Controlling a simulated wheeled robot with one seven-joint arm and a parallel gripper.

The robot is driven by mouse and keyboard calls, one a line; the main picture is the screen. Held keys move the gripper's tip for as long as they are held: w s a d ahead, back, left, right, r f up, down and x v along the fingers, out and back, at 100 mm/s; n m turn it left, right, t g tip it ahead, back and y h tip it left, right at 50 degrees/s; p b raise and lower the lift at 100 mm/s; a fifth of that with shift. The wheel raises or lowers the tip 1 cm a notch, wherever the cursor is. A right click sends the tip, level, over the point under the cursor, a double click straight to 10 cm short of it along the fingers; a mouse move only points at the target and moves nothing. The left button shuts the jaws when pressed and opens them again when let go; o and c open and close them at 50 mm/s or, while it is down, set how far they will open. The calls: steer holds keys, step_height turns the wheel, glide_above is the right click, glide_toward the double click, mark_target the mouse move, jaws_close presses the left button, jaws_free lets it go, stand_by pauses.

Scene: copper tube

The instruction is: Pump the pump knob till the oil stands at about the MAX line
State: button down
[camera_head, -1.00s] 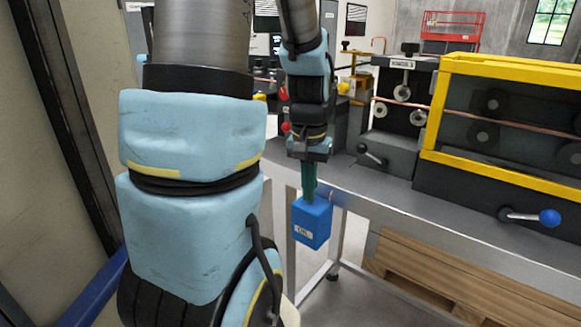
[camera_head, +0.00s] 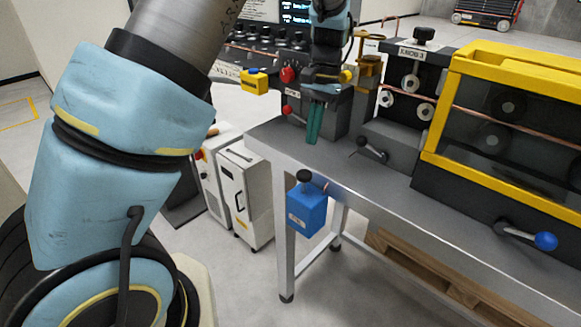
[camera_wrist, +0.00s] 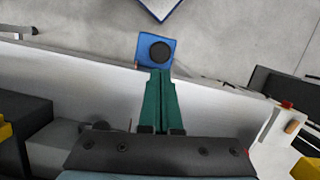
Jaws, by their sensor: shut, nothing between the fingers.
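The blue pump box (camera_head: 307,212) with a small white label hangs at the front edge of the bench, near its left corner. A round black pump knob (camera_head: 304,176) stands on its top. My gripper (camera_head: 312,140) has green fingers pressed together, empty, pointing down. It is above and apart from the knob, which is uncovered. In the wrist view the closed fingers (camera_wrist: 160,72) point toward the blue box (camera_wrist: 143,42) and the dark knob (camera_wrist: 160,52). I cannot make out an oil level or MAX line in either view.
The metal bench (camera_head: 375,205) carries a yellow-framed guard (camera_head: 436,105) and a lever with a blue ball (camera_head: 545,241) at the right. A white cabinet (camera_head: 245,195) stands left of the bench. Open floor lies in front of the box.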

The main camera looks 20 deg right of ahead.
mark_target(307, 171)
steer(key=shift+f, duration=0.1)
steer(key=b+x, duration=0.4)
steer(key=x, duration=0.2)
steer(key=shift+s+a+f, duration=0.15)
steer(key=shift+f, duration=0.25)
steer(key=shift+f, duration=0.1)
steer(key=shift+d+b+x, duration=0.1)
steer(key=shift+b+x, duration=0.3)
steer(key=shift+x, duration=0.25)
steer(key=shift+d+b+x, duration=0.15)
steer(key=shift+b+x, duration=0.2)
steer(key=shift+x, duration=0.3)
steer(key=shift+w+d+r+p, duration=0.35)
steer(key=shift+w+d+p, duration=0.15)
steer(key=shift+d, duration=0.1)
steer(key=shift+w+d+r+p, duration=0.35)
steer(key=shift+w+d+p, duration=0.1)
steer(key=shift+w+d, duration=0.1)
